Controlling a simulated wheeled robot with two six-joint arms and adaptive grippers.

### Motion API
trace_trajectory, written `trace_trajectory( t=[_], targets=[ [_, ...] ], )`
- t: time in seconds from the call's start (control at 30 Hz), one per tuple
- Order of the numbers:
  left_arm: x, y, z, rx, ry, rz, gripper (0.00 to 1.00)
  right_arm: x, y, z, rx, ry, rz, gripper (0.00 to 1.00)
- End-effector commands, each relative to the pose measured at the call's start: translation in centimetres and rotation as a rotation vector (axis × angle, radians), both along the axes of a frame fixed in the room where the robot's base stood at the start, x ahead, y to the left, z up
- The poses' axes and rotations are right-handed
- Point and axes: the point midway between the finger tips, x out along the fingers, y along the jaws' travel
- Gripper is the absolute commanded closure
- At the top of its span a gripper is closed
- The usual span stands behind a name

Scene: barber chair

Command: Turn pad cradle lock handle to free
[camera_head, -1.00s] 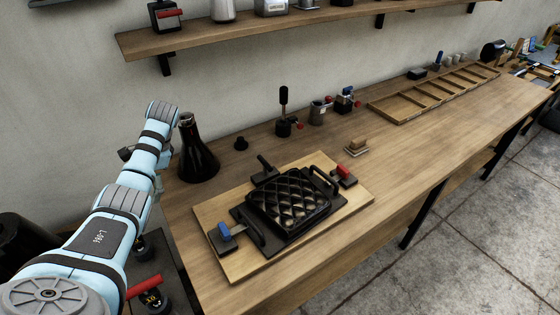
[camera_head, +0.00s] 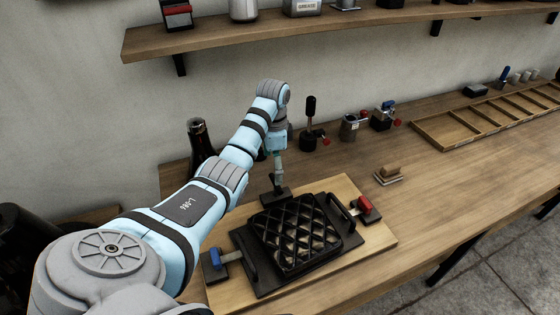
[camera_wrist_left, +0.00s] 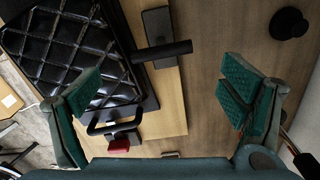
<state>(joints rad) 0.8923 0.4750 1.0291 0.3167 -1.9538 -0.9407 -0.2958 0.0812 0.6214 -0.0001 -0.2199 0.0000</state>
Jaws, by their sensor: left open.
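A black quilted pad (camera_head: 296,232) sits in a dark cradle on a wooden board; it also shows in the wrist view (camera_wrist_left: 65,50). Behind the pad is a black lever handle on a dark base plate (camera_head: 272,195); in the wrist view the bar handle (camera_wrist_left: 165,50) juts across from its plate (camera_wrist_left: 158,25). A blue-handled latch (camera_head: 222,258) is left of the pad and a red-handled latch (camera_head: 364,207) right. My left gripper (camera_head: 278,172) is open above the black lever; its spread fingers (camera_wrist_left: 160,100) show no contact with it. My right gripper is out of view.
A dark flask (camera_head: 200,140) stands behind my left arm. A divided wooden tray (camera_head: 480,122) lies farther right. A shelf (camera_head: 300,25) hangs above.

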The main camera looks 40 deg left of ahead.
Motion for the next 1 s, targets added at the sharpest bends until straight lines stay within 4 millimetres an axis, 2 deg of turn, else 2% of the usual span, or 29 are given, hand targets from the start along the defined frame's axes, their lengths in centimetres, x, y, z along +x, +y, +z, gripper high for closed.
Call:
trace_trajectory(
  t=[0.1, 0.2, 0.3, 0.5, 0.63, 0.9, 1.0],
  targets=[
    [0.8, -0.1, -3.6, -0.003, 0.005, 0.003, 0.09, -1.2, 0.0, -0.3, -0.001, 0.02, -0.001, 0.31],
    [1.2, -0.2, -6.1, -0.001, 0.005, 0.002, 0.09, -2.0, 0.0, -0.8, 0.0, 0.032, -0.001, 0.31],
    [1.3, -0.1, -7.8, 0.0, 0.004, 0.005, 0.09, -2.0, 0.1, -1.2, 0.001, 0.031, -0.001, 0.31],
    [1.1, 0.1, -8.6, 0.0, 0.005, 0.009, 0.09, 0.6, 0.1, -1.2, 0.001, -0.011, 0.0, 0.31],
    [1.2, 0.1, -8.5, 0.001, 0.006, 0.008, 0.09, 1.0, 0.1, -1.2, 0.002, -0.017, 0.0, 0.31],
    [1.2, -0.1, -8.5, -0.002, 0.007, 0.005, 0.52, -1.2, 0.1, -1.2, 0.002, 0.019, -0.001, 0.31],
    [1.2, -0.2, -8.6, -0.005, 0.008, 0.004, 0.62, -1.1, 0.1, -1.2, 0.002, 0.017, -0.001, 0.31]
  ],
)
